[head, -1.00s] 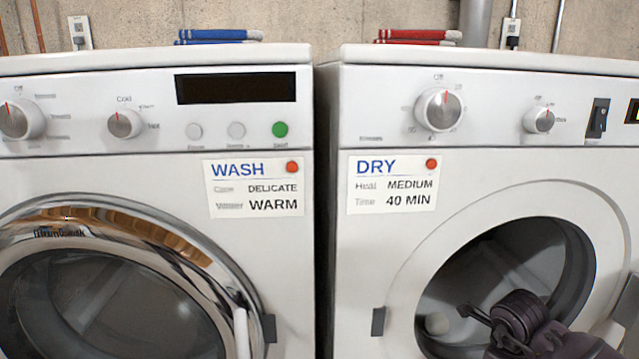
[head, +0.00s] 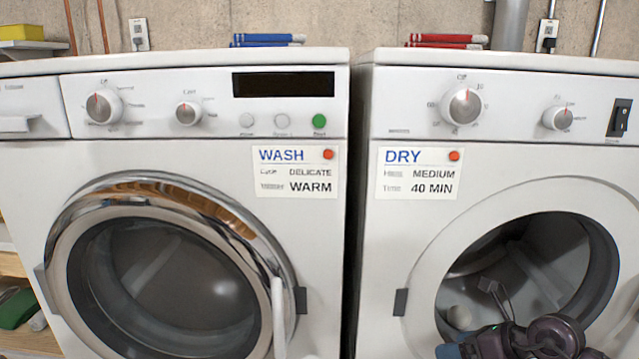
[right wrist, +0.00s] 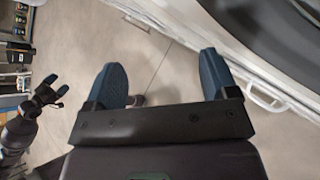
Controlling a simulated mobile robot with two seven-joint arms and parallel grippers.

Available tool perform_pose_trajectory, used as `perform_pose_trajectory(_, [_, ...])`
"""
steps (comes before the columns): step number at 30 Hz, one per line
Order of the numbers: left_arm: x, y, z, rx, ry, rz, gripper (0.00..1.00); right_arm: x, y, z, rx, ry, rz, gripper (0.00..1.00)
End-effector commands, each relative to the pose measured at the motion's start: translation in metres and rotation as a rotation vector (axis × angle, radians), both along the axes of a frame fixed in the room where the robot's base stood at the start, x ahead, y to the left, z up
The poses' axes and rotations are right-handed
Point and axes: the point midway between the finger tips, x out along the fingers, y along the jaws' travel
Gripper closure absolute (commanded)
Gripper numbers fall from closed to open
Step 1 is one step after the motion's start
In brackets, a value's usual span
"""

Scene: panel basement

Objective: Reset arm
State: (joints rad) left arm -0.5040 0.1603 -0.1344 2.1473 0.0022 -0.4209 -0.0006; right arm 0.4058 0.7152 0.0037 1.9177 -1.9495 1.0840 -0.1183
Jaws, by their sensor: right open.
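My right gripper (head: 455,334) is low in the head view, in front of the dryer (head: 395,245). A dark gripper with blue tips, which looks like my left gripper (right wrist: 55,86), shows small at the left of the right wrist view. Its opening is too small to judge. The left arm does not show in the head view.
The washer (head: 200,160), with a chrome-rimmed round door (head: 165,265), stands left of the dryer. The dryer's round front (head: 530,260) is behind my right arm. A narrow gap separates the machines. A shelf (head: 12,265) is at far left. Floor (right wrist: 165,55) is clear below the right gripper.

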Motion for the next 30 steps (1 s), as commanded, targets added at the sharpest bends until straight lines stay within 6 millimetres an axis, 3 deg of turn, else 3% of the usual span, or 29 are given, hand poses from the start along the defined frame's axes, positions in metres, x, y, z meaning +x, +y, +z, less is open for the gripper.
perform_pose_trajectory(3, [-0.004,0.001,-0.002,0.001,0.009,0.002,0.06,-0.003,0.028,0.027,0.283,-0.042,-0.035,0.21])
perform_pose_trajectory(7, [-0.006,0.001,0.001,0.0,0.008,0.004,0.06,-0.008,0.044,0.055,0.597,-0.048,-0.112,0.21])
perform_pose_trajectory(12, [-0.005,-0.001,0.006,-0.002,-0.002,0.003,0.06,-0.016,0.042,0.079,0.995,0.0,-0.277,0.21])
perform_pose_trajectory(16, [-0.003,-0.001,0.009,-0.003,-0.009,0.004,0.06,-0.024,0.029,0.083,1.279,0.077,-0.449,0.21])
perform_pose_trajectory(20, [0.0,-0.001,0.017,-0.005,-0.025,0.007,0.06,-0.035,0.01,0.07,1.537,0.188,-0.662,0.21])
perform_pose_trajectory(23, [0.003,-0.002,0.024,-0.007,-0.037,0.009,0.06,-0.05,-0.003,0.05,1.713,0.296,-0.85,0.21])
perform_pose_trajectory(26, [0.002,-0.002,0.029,-0.009,-0.044,0.013,0.06,-0.07,-0.012,0.021,1.864,0.425,-1.056,0.21])
perform_pose_trajectory(30, [0.0,-0.001,0.037,-0.011,-0.049,0.019,0.06,-0.116,-0.014,-0.027,2.037,0.644,-1.373,0.21])
